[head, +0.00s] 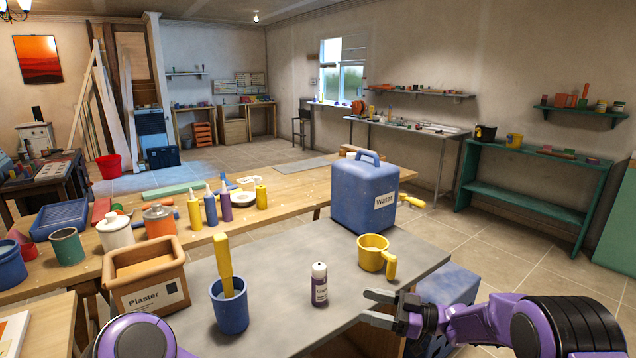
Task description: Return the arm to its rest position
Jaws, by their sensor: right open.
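My right arm, purple and black, comes in from the lower right. Its gripper (372,306) is open and empty, just above the front right part of the grey-topped table (285,262). It is apart from the small purple bottle (319,287) to its left and from the yellow measuring cup (374,254) behind it. A purple and black rounded part of my left arm (137,338) shows at the bottom left edge. My left gripper is out of the picture.
On the table stand a blue cup (231,312) with a yellow-handled tool, a wooden Plaster box (146,278) and a blue Water container (363,195). A blue box (452,284) stands beside the table. Open tiled floor (500,232) lies to the right, before a green bench (524,190).

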